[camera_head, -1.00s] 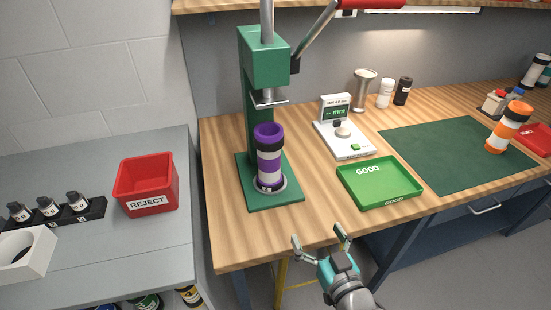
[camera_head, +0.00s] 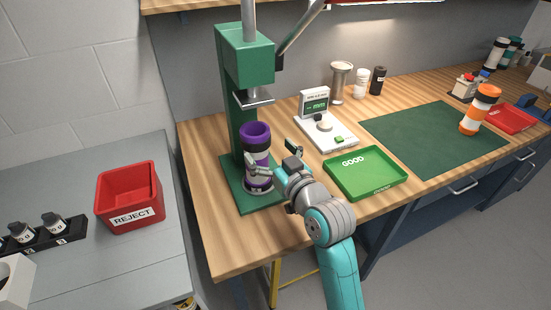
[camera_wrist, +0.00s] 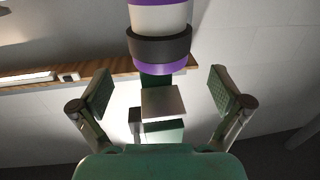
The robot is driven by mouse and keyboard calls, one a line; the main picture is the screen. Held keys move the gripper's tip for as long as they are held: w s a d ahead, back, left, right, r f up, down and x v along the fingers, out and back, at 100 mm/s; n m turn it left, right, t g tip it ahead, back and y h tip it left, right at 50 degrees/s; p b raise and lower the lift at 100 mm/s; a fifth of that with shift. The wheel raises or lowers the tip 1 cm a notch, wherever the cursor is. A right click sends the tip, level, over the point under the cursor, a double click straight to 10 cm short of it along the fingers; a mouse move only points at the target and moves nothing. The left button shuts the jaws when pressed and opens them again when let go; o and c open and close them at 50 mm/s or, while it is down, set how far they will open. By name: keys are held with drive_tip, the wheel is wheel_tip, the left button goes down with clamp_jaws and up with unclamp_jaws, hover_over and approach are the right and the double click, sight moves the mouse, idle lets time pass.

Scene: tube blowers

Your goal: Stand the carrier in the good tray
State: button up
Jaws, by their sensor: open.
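The purple, white and black carrier (camera_head: 256,138) stands upright on the base of the green press (camera_head: 243,60), under its ram. In the wrist view the carrier (camera_wrist: 160,18) shows ahead of my gripper, between and beyond the fingers. My gripper (camera_head: 270,158) is open, beside the carrier's lower right in the head view; one finger overlaps its lower part, and I cannot tell if it touches. In the wrist view nothing is between the pads of my gripper (camera_wrist: 160,92). The green GOOD tray (camera_head: 372,188) lies empty on the bench, right of the press.
A gauge with a display (camera_head: 326,130) stands behind the GOOD tray. A red REJECT bin (camera_head: 130,195) is at the left. The press lever slants above the bench.

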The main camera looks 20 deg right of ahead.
sight(256, 127)
drive_tip(key=w, duration=0.4)
drive_tip(key=w+a, duration=0.1)
drive_tip(key=w, duration=0.1)
drive_tip(key=shift+w, duration=0.35)
drive_tip(key=c, duration=1.3)
drive_tip(key=shift+r, duration=0.1)
drive_tip(key=shift+d+r, duration=0.1)
drive_tip(key=shift+r, duration=0.05)
drive_tip(key=shift+r, duration=1.3)
drive_tip(key=shift+s, duration=0.15)
